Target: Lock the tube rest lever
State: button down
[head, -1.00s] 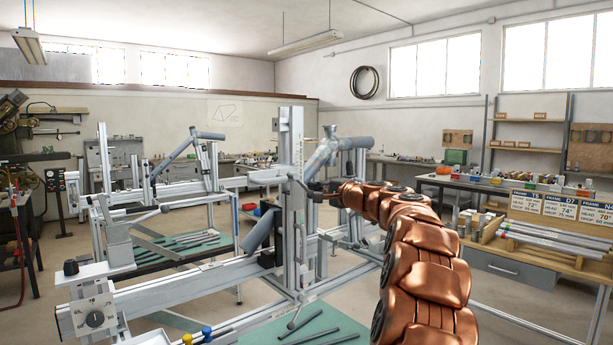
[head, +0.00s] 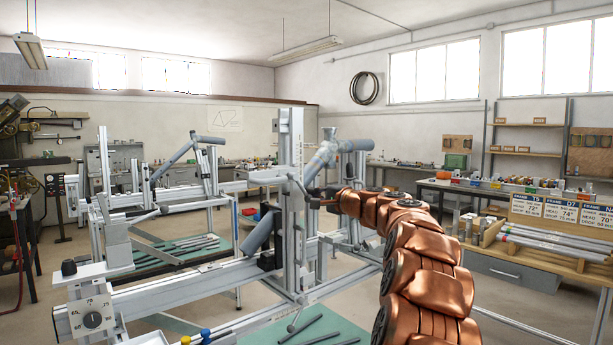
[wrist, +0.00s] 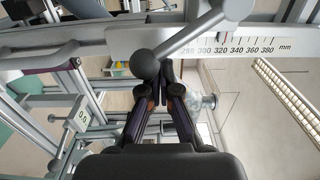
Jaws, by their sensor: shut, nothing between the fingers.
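In the wrist view a grey lever with a dark ball knob (wrist: 146,63) slants from a round hub at the upper right down to the left, across a rail with a millimetre scale (wrist: 240,48). My gripper (wrist: 160,72) is shut and empty, its fingertips right at the ball's lower right side. I cannot tell whether they touch it. In the head view my gripper (head: 316,192) is small, beside the upright post (head: 291,150) of the frame jig. The lever is too small there to make out clearly.
The jig's long lower beam (head: 190,287) crosses in front, with a dial box (head: 92,316) at its left end. A grey tube (head: 325,158) lies near the post top. A parts bench (head: 545,235) stands at right.

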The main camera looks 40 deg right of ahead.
jog(key=shift+a+f, duration=0.1)
jog(key=shift+f, duration=0.05)
jog(key=shift+a+f+b, duration=0.45)
jog(key=shift+f+b, duration=0.05)
jog(key=shift+b, duration=0.25)
jog(key=shift+a, duration=0.1)
jog(key=shift+a+f+b, duration=0.45)
jog(key=shift+a+b, duration=0.1)
jog(key=shift+b, duration=0.15)
jog(key=s+b, duration=0.1)
jog(key=s, duration=0.6)
dwell(0.9)
